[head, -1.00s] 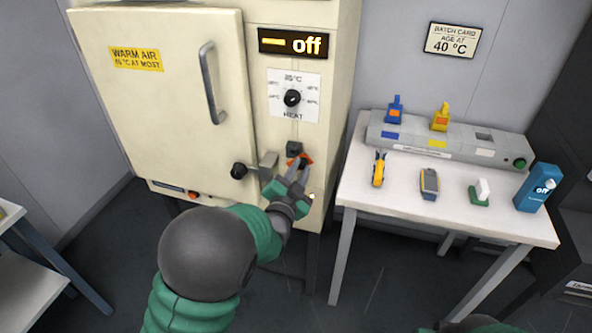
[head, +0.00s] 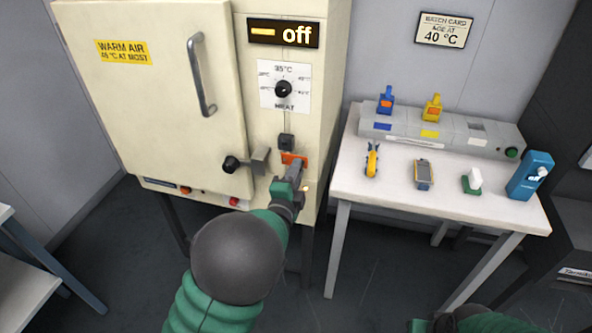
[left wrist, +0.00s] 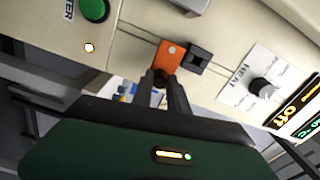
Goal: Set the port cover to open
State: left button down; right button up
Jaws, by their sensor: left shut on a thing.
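The orange port cover (head: 290,158) is a small flat plate on the oven's cream front panel, just below a black square fitting (head: 286,142). In the left wrist view the orange plate (left wrist: 171,55) has a pale round spot and lies beside the black fitting (left wrist: 197,59). My left gripper (head: 295,170) is at the cover's lower edge. In the left wrist view its dark fingers (left wrist: 160,78) are shut on a small dark knob at the cover's edge, mostly hidden between them. Only a piece of my right arm shows at the bottom edge of the head view.
The oven door (head: 150,100) is closed, with a latch handle (head: 232,163) left of my gripper. A heat dial (head: 283,89) and a display (head: 283,33) reading off are above. A white table (head: 385,190) with small devices stands right. The floor between is clear.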

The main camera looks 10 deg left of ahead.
pick_arm(q)
jog(key=shift+s+d+f, duration=0.1)
jog(key=shift+f, duration=0.2)
jog(key=c, duration=1.5)
grip_release()
jog(key=shift+o, duration=1.1)
jog(key=shift+r, duration=0.1)
